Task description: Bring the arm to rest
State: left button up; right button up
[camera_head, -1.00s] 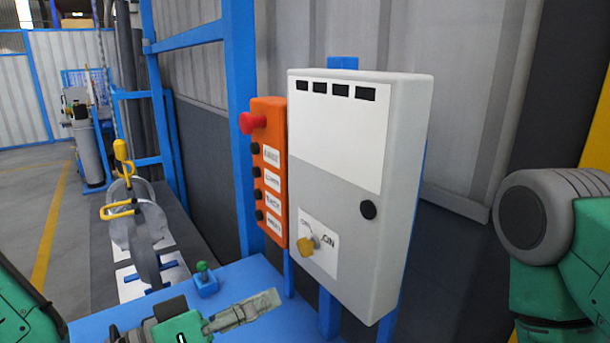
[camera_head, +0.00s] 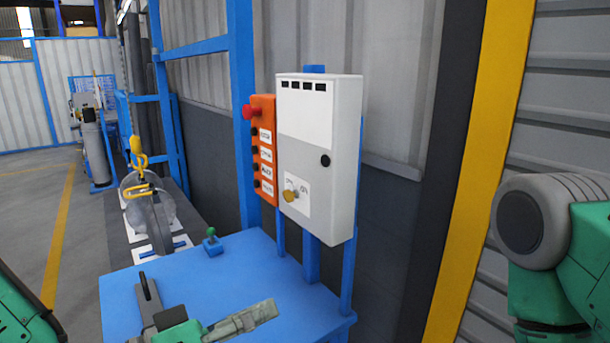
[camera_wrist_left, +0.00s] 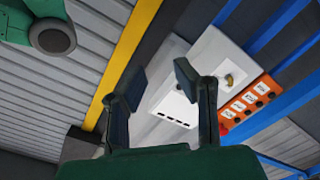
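My left gripper (camera_head: 209,292) shows low in the head view, in front of the blue table top, with its fingers spread apart. In the left wrist view the two dark fingertips (camera_wrist_left: 158,84) are well apart with nothing between them. Beyond them are the grey control cabinet (camera_wrist_left: 218,55) and the orange button box (camera_wrist_left: 250,103). My right arm (camera_head: 565,250) is bent at the right edge of the head view. Its gripper is out of view.
The grey cabinet (camera_head: 343,135) with a yellow key and the orange box (camera_head: 265,150) with a red button stand behind the blue table (camera_head: 262,268). A small green-topped switch (camera_head: 212,241) sits on the table. A round metal part with yellow handles (camera_head: 150,205) stands at left.

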pick_arm(q)
jog(key=s+a+f+g+y+b, duration=0.2)
jog(key=f, duration=0.8)
jog(key=s+a+f+n+g+y+b, duration=0.1)
jog(key=s+a+f+y+b, duration=0.15)
jog(key=f, duration=0.65)
jog(key=s+a+f+g+y+b, duration=0.1)
jog(key=s+a+f+g+y, duration=0.15)
jog(key=f, duration=0.75)
jog(key=s+a+f+g+y+b, duration=0.4)
jog(key=s+a+f+y, duration=0.3)
jog(key=s+a+f, duration=0.5)
notch_tip(320, 180, down, 4)
jog(key=a, duration=0.2)
jog(key=shift+a+r+b, duration=0.25)
jog(key=shift+a+b, duration=0.05)
pick_arm(e)
notch_tip(320, 180, down, 10)
jog(key=shift+w+f, duration=0.25)
jog(key=shift+w, duration=0.05)
pick_arm(q)
jog(key=shift+s, duration=0.1)
pick_arm(e)
jog(key=shift+d, duration=0.1)
